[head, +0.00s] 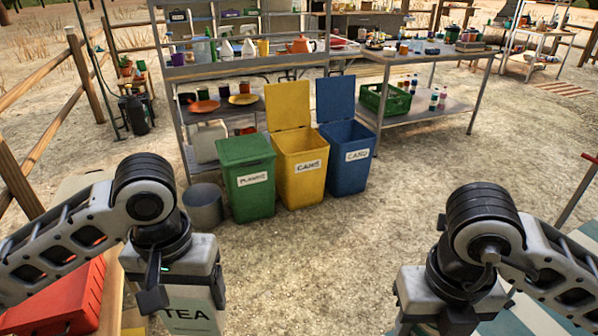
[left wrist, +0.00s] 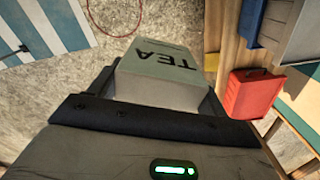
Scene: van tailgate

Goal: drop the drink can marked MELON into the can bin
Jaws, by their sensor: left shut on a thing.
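My left gripper (head: 178,300) is low in the head view, shut on a pale grey-green box marked TEA (head: 195,318). The box (left wrist: 165,75) also shows between the fingers of the left gripper (left wrist: 150,108) in the left wrist view. The yellow bin (head: 300,185), whose label seems to read CANS, stands on the ground ahead with its lid raised. My left gripper is well short of it. My right gripper (head: 435,318) is at the lower right, its fingers cut off by the frame edge. I cannot make out a can marked MELON.
A green bin (head: 247,200) with its lid down stands left of the yellow bin. A blue bin (head: 346,175) with its lid up stands right. Shelves with plates and bottles are behind. A red box (head: 60,300) is at lower left. Sandy ground before the bins is clear.

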